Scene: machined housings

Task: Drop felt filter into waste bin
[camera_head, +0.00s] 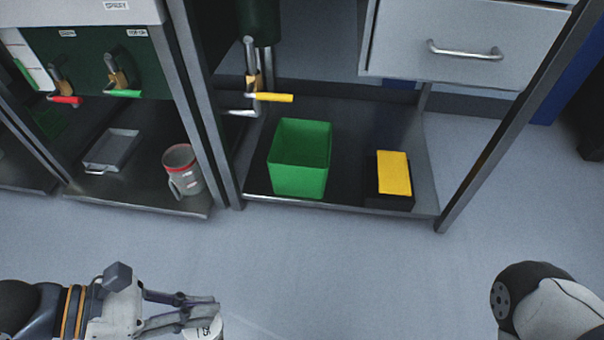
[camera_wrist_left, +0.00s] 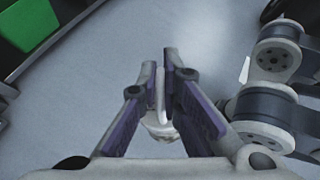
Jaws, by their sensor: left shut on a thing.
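The green waste bin (camera_head: 298,182) is an open-topped box on the dark lower shelf. It seems empty, though its floor is partly hidden. Part of a green thing, likely the bin (camera_wrist_left: 30,22), shows at the top left of the left wrist view. My left gripper (camera_head: 214,312) is low in the head view, in front of the shelf and well apart from the bin. It is shut on a white piece with dark marks, apparently the felt filter (camera_head: 209,331). This filter (camera_wrist_left: 159,122) shows between the fingers in the left wrist view, mostly hidden by them. My right gripper is out of view.
A yellow block (camera_head: 394,172) on a black base stands right of the bin. A yellow-handled valve (camera_head: 272,97) hangs above the bin's left side. A grey jug (camera_head: 182,170) and metal tray (camera_head: 111,150) are on the left shelf. The floor before the shelves is clear.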

